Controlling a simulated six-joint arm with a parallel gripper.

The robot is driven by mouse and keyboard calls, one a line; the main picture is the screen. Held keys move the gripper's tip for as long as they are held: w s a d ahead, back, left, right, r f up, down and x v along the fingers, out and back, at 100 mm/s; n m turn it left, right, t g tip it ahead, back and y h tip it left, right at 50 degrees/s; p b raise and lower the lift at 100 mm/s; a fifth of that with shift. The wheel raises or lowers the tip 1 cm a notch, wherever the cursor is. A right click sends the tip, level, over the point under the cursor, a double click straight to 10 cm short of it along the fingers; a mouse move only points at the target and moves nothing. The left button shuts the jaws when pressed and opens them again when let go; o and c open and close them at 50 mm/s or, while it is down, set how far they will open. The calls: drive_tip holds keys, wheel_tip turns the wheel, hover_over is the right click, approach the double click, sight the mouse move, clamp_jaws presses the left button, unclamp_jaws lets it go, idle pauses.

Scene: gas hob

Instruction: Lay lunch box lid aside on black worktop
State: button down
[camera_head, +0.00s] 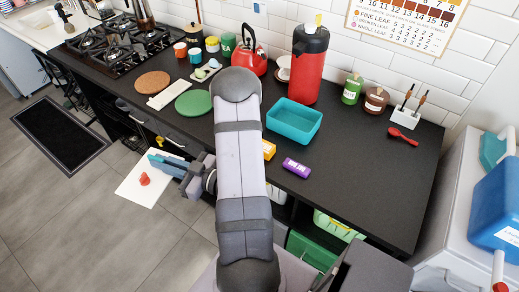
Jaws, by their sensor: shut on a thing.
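The teal lunch box (293,121) stands open on the black worktop (345,170), right of my arm, with no lid on it. My gripper (182,169) is left of my arm, in front of the worktop's front edge. It is shut on a teal, flat piece, the lunch box lid (158,160), seen at a steep angle and partly covered by the gripper. The lid appears clear of the worktop; its exact height cannot be told.
A green disc (194,103), cork mat (152,81) and cream board (167,94) lie behind the gripper. A red flask (308,70), red kettle (249,55) and purple pack (296,167) stand around the box. The worktop's right part is mostly bare.

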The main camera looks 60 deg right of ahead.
drive_tip(key=d+r+m+h+b, duration=0.1)
drive_tip(key=d+m+h, duration=0.1)
drive_tip(key=d+h, duration=0.3)
drive_tip(key=d+r+m+h, duration=0.2)
drive_tip(key=d+m, duration=0.1)
drive_tip(key=d, duration=0.5)
drive_tip(key=s+d+r+m+g+h+b, duration=0.1)
drive_tip(key=s+d+r+m+g+h, duration=0.2)
drive_tip(key=s+d+m+g+h, duration=0.5)
drive_tip(key=s+d+r+m+g+h, duration=0.25)
drive_tip(key=s+d+h, duration=0.2)
drive_tip(key=d, duration=0.75)
drive_tip(key=s+d+f+m+g+h, duration=0.1)
drive_tip(key=s+d+f+m+g, duration=0.1)
drive_tip(key=s+m+g, duration=1.4)
drive_tip(key=s+a+f+n+g+y, duration=0.2)
drive_tip(key=s+a+g+y, duration=0.3)
drive_tip(key=s, duration=0.8)
drive_tip(key=shift+t+h, duration=0.55)
drive_tip(key=shift+h, duration=0.1)
drive_tip(key=shift+w+a+f, duration=0.1)
drive_tip(key=shift+a+f, duration=0.1)
drive_tip(key=shift+f, duration=1.35)
drive_tip(key=shift+w+a+f, duration=0.1)
drive_tip(key=shift+a+f, duration=0.1)
drive_tip(key=shift+f, duration=1.35)
drive_tip(key=shift+f, duration=0.15)
